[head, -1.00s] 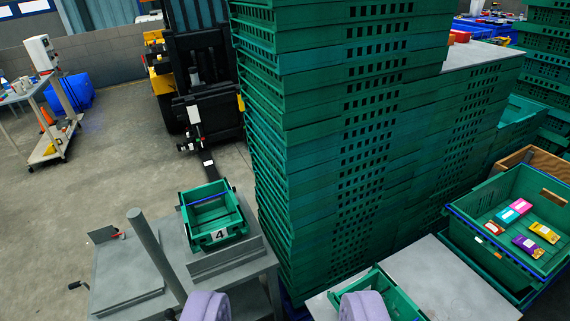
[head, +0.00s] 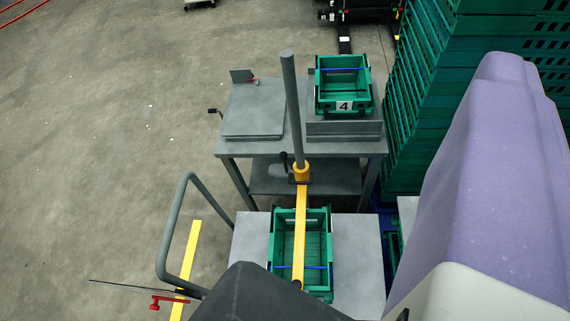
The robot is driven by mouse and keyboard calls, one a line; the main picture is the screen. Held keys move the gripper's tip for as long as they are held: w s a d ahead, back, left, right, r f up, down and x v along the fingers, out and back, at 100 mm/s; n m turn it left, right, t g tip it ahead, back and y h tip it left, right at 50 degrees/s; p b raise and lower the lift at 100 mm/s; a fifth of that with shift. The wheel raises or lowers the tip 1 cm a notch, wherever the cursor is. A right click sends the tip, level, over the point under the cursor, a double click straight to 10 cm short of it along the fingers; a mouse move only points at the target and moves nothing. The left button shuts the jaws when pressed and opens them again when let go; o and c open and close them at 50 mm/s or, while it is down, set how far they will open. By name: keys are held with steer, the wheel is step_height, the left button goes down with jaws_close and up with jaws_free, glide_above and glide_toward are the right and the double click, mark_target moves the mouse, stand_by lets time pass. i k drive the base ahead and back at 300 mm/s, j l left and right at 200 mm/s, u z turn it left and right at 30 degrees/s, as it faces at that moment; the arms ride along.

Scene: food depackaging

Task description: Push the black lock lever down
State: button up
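A small black lever (head: 284,158) sticks up beside a yellow collar (head: 301,173) low on a grey upright post (head: 289,100). A yellow bar (head: 301,225) runs from the collar toward me over a green crate (head: 275,235), with a dark knob at its near end. I take the lever by the collar as the lock lever. A large purple and white part of mine fills the right side, and a dark rounded shape covers the bottom middle. I cannot make out two fingertips, and nothing of mine visibly touches the lever.
A grey table (head: 236,147) carries a flat plate (head: 255,100) and a green crate marked 4 (head: 343,105). A bent grey rail (head: 166,225) stands at left, near a red-handled part (head: 165,301). Tall green crate stacks (head: 415,100) rise at right. The left floor is mostly open.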

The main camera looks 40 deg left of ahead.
mark_target(283, 156)
steer(key=k+j, duration=0.15)
steer(key=j, duration=0.15)
steer(key=k+j, duration=0.15)
steer(key=j, duration=0.15)
steer(key=k+j, duration=0.15)
steer(key=j, duration=0.15)
steer(key=k+j, duration=0.1)
steer(key=j, duration=0.45)
steer(key=k+j, duration=0.1)
steer(key=j, duration=0.4)
steer(key=k+j, duration=0.1)
steer(key=j, duration=0.95)
steer(key=i+j, duration=0.15)
steer(key=j, duration=0.2)
steer(key=i+j, duration=0.1)
steer(key=j, duration=0.25)
steer(key=i+j, duration=0.15)
steer(key=j, duration=0.15)
steer(key=i+j, duration=0.1)
steer(key=j, duration=0.25)
steer(key=i+l, duration=0.1)
steer(key=i, duration=1)
steer(key=i+l, duration=0.35)
steer(key=l+z, duration=0.05)
steer(key=l, duration=0.05)
